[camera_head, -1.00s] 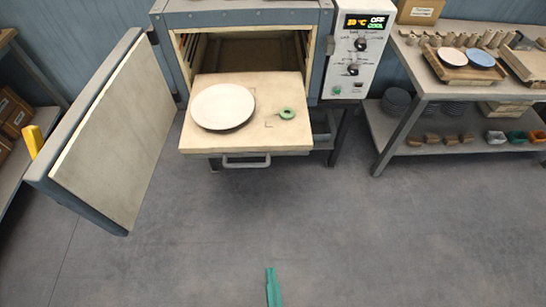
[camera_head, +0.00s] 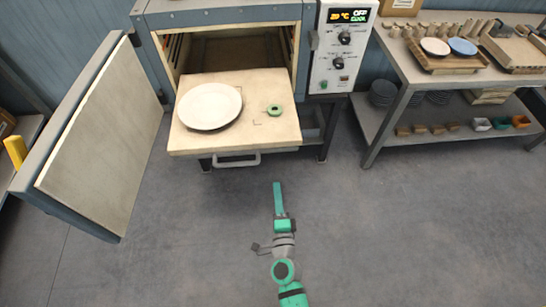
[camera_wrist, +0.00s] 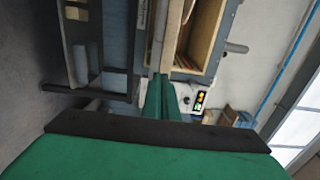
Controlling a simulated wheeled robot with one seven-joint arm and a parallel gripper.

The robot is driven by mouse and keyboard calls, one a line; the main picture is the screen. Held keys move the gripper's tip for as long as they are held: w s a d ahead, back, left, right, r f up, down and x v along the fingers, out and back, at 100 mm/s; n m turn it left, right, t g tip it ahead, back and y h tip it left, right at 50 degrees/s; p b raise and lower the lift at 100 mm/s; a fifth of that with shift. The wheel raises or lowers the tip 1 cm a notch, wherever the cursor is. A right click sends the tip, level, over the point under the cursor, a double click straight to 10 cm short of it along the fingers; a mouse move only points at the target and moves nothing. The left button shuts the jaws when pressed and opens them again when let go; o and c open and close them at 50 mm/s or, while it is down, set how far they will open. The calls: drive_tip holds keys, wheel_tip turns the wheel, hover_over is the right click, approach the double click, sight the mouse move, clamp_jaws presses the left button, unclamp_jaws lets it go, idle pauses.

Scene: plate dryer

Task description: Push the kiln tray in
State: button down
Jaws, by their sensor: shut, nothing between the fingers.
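The kiln tray (camera_head: 262,136) is slid out of the open kiln (camera_head: 222,52), with its metal handle (camera_head: 236,161) at the front edge. A white plate (camera_head: 209,106) lies on the tray's left part, and a small green ring (camera_head: 274,110) lies to the right. My gripper (camera_head: 277,186) is shut and empty, in front of the tray and to the right of the handle, apart from both. In the wrist view, the shut green fingers (camera_wrist: 160,95) point toward the kiln, which appears turned sideways.
The kiln door (camera_head: 103,140) stands wide open on the left. A control panel (camera_head: 343,45) is at the kiln's right. A bench (camera_head: 420,92) with trays and bowls stands further right. The floor in front is clear.

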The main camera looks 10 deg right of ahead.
sight(272, 149)
drive_tip(key=w, duration=0.4)
drive_tip(key=w+d, duration=0.1)
drive_tip(key=w, duration=0.8)
drive_tip(key=shift+w+d, duration=0.25)
drive_tip(key=shift+w, duration=0.1)
